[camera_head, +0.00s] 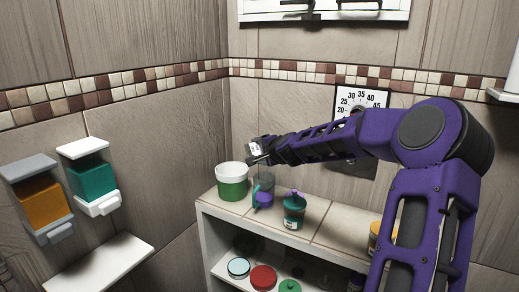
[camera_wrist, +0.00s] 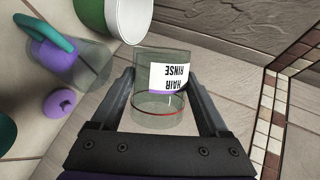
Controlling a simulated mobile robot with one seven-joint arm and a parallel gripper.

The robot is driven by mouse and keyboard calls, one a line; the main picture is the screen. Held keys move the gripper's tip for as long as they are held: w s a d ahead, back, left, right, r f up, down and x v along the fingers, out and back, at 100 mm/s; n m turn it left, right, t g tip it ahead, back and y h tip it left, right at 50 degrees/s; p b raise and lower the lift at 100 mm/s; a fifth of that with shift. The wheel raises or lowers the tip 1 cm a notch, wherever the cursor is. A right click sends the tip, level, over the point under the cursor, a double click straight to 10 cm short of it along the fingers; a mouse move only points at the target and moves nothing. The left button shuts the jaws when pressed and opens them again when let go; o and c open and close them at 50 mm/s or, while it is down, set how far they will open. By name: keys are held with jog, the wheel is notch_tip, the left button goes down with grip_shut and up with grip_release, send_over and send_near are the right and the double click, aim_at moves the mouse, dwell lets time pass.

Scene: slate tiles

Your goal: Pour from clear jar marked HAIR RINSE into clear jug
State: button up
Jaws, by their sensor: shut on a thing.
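The clear jar marked HAIR RINSE (camera_wrist: 152,108) is between the two fingers of my gripper (camera_wrist: 161,82), which is shut on it. Its white label reads upside down in the wrist view. In the head view the jar (camera_head: 255,148) is small and partly hidden by my gripper (camera_head: 260,154), held above the shelf top. The clear jug (camera_head: 267,184) stands below the jar on the shelf unit, with a teal handle and purple at its bottom. It also shows at the upper left of the wrist view (camera_wrist: 88,72). I cannot tell how full the jar is.
A green and white tub (camera_head: 232,184) stands just left of the jug. A teal bottle with a purple top (camera_head: 294,212) stands to its right. A yellow container (camera_head: 376,238) is further right. Lidded containers fill the lower shelf. Two dispensers (camera_head: 92,180) hang on the left wall.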

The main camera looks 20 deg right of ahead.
jog(key=n+h, duration=0.1)
jog(key=r+n+p, duration=0.1)
jog(key=shift+a+n+h+p, duration=0.15)
jog(key=shift+n+h+p, duration=0.15)
jog(key=shift+n+h, duration=0.1)
jog(key=n+h+p, duration=0.2)
jog(key=p, duration=0.1)
jog(key=shift+r+n, duration=0.3)
jog(key=shift+f+n+g+h, duration=0.1)
jog(key=shift+n+g+h, duration=0.2)
jog(key=shift+n+h, duration=0.3)
jog(key=n+h, duration=0.2)
jog(key=n, duration=0.1)
jog(key=shift+r+t, duration=0.3)
jog(key=shift+t, duration=0.1)
jog(key=shift+d+r+n+h, duration=0.2)
jog(key=shift+n+h, duration=0.1)
jog(key=shift+n, duration=0.3)
